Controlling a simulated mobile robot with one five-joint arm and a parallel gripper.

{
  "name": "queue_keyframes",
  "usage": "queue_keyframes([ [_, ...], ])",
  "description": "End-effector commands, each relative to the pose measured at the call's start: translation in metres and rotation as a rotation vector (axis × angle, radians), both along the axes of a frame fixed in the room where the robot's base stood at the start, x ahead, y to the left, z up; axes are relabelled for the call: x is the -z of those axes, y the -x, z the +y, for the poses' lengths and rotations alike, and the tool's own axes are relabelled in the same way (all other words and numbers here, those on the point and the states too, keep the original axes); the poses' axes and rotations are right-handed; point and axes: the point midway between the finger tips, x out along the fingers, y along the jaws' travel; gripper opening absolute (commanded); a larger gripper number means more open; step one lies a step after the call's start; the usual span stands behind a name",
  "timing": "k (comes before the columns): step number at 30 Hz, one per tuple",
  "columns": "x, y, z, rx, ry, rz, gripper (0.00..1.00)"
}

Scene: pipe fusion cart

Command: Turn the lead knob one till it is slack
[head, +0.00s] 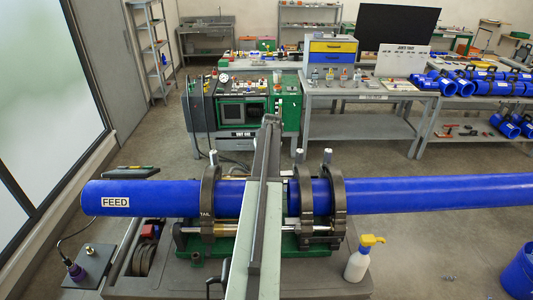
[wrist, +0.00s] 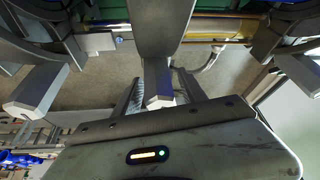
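In the wrist view, my gripper (wrist: 160,88) has its two dark fingers apart, with a grey hex-ended knob (wrist: 160,101) between them. Gaps show on both sides of the knob, so the fingers look clear of it. The knob sits on a grey clamp (wrist: 165,25). In the head view my arm hides the gripper and this knob. Other upright knobs stand on the clamps at the left (head: 213,157) and right (head: 299,155), (head: 327,156). I cannot read which knob is lead one; the left clamp (head: 207,200) reads like "TAIL".
Blue pipes run left, marked FEED (head: 130,198), and right (head: 430,193) through the clamps. Neighbouring knobs flank my gripper in the wrist view, left (wrist: 30,92) and right (wrist: 300,75). A spray bottle (head: 358,262) stands on the cart's front right. A bench (head: 360,92) stands behind.

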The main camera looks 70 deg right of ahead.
Motion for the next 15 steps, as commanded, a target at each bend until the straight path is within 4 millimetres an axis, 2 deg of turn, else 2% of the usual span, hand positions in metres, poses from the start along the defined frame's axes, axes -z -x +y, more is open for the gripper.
queue_keyframes([
  [1, -0.0002, 0.0002, -0.0001, 0.000, 0.000, 0.000, 0.31],
  [4, -0.0001, 0.0004, -0.0001, 0.000, 0.000, 0.000, 0.03],
  [5, -0.0001, 0.0004, -0.0001, 0.000, 0.000, 0.000, 0.00],
  [8, -0.0001, 0.0008, -0.0005, -0.015, 0.000, 0.000, 0.00],
  [15, -0.0001, -0.0007, 0.0002, -0.253, 0.000, 0.000, 0.00],
])
